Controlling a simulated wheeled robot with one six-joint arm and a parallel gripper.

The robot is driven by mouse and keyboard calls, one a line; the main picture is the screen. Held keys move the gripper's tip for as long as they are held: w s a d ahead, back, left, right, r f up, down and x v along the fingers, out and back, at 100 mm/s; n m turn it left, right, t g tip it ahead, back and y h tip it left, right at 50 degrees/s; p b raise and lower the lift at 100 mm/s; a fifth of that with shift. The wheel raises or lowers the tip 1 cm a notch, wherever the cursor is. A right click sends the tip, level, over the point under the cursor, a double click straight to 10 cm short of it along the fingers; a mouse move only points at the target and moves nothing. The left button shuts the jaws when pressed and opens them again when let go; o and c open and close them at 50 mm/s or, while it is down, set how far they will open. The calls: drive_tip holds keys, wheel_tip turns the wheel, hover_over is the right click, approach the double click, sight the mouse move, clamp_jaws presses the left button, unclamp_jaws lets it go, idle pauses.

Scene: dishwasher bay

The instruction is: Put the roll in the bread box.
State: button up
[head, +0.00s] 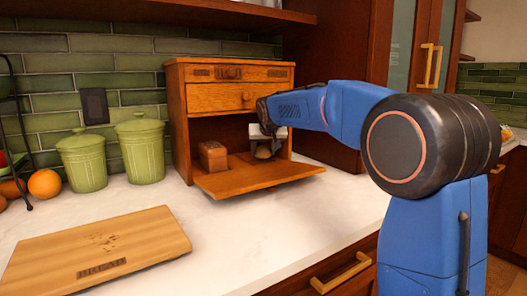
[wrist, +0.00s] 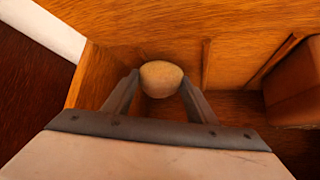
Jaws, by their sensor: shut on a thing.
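The bread box (head: 234,187) is a wooden cabinet on the counter with its front door folded down flat. My gripper (head: 267,143) reaches into its open lower compartment from the right. It is shut on the roll (head: 264,152), a small round tan bun. In the wrist view the roll (wrist: 161,79) sits between the two fingertips (wrist: 160,90), with wooden walls and floor around it. I cannot tell whether the roll touches the box floor. A brown loaf (head: 213,157) stands in the left part of the compartment; it also shows in the wrist view (wrist: 294,85).
A wooden bread board (head: 100,250) with crumbs lies at the front left. Two green lidded canisters (head: 82,162) (head: 141,150) stand left of the box. An orange (head: 44,183) and a black wire rack are at the far left. The counter (head: 240,240) in front is clear.

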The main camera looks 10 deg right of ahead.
drive_tip(key=shift+f, duration=0.2)
drive_tip(key=o, duration=1.1)
drive_tip(key=shift+r, duration=0.2)
drive_tip(key=v, duration=1.2)
